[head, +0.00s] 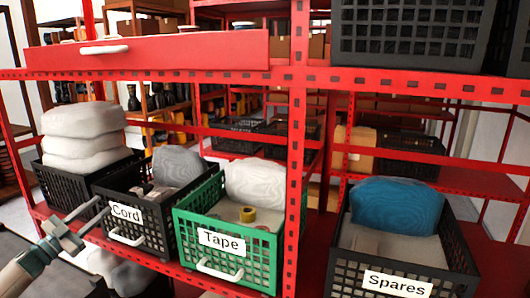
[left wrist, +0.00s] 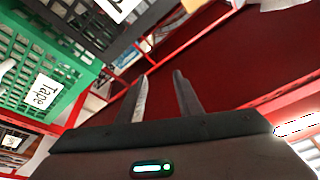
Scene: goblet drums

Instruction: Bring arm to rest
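My left gripper (head: 88,218) is in the lower left of the head view, in front of the shelf and beside the black crate labelled Cord (head: 142,238). Its two fingers are apart with nothing between them. In the left wrist view the gripper (left wrist: 160,85) also shows spread, empty fingers, with the dark red shelf surface behind them. My right gripper is in neither view.
A green crate labelled Tape (head: 183,228) holds a yellow roll (head: 247,214) and a pale bundle. A black crate labelled Spares (head: 460,258) holds a blue bundle (head: 397,205). A red drawer (head: 190,53) sits above. A red upright post (head: 295,150) divides the shelf.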

